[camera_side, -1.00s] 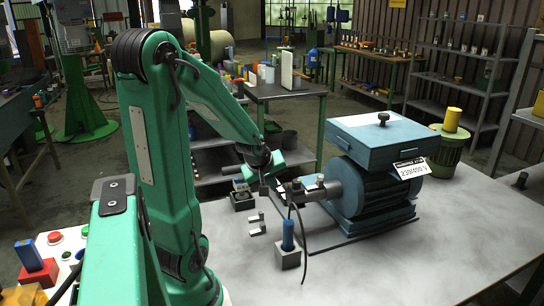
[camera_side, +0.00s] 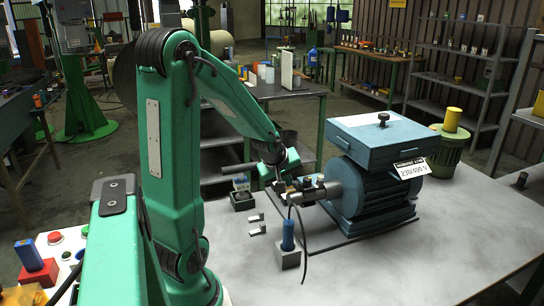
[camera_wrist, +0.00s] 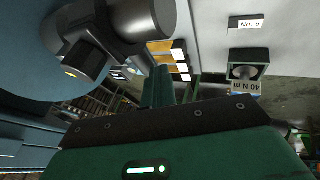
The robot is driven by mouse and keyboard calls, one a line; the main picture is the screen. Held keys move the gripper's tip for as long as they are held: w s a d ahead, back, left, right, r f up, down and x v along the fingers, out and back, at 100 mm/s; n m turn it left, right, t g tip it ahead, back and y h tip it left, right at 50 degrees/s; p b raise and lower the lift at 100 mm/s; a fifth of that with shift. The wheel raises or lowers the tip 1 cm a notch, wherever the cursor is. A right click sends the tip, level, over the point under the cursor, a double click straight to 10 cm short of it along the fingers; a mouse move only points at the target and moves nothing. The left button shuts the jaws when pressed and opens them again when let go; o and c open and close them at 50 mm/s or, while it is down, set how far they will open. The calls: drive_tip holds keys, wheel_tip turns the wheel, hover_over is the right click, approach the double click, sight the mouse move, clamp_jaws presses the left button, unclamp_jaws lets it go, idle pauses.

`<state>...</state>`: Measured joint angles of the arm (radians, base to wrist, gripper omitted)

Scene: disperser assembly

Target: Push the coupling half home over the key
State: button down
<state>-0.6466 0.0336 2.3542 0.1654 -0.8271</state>
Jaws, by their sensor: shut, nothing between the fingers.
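The blue finned motor (camera_side: 385,190) stands on the table with its shaft end toward my arm. The grey coupling half (camera_side: 332,188) sits at the motor's left end, and small dark blocks show on and beside it. In the wrist view a grey cylindrical part (camera_wrist: 140,20), which looks like the coupling half, is at the upper left in front of the motor's blue face (camera_wrist: 25,60). My gripper (camera_side: 284,187) is shut and empty, at the left end of the coupling. I cannot tell whether it touches. The key cannot be made out.
A blue tool (camera_side: 287,234) stands in a grey holder (camera_side: 287,259) with a black cable, just in front of the coupling. Small grey blocks (camera_side: 256,217) and a dark box (camera_side: 242,201) lie left of it. The table's front right is clear.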

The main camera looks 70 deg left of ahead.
drive_tip(key=shift+w, duration=0.35)
drive_tip(key=shift+s, duration=0.15)
drive_tip(key=s+f+v, duration=0.1)
drive_tip(key=s+v, duration=0.1)
drive_tip(key=v, duration=1)
drive_tip(key=shift+s+a, duration=0.2)
drive_tip(key=shift+s, duration=0.1)
drive_tip(key=shift+d, duration=0.1)
idle(0.3)
drive_tip(key=s+d+r+m+h, duration=0.1)
drive_tip(key=d+m+h, duration=0.1)
drive_tip(key=d+m, duration=0.6)
drive_tip(key=s+d+r+m+h, duration=0.1)
drive_tip(key=d+m+h, duration=0.1)
drive_tip(key=d+m, duration=0.6)
drive_tip(key=d, duration=0.4)
drive_tip(key=shift+s+d+r+m, duration=0.25)
drive_tip(key=shift+d+m, duration=0.15)
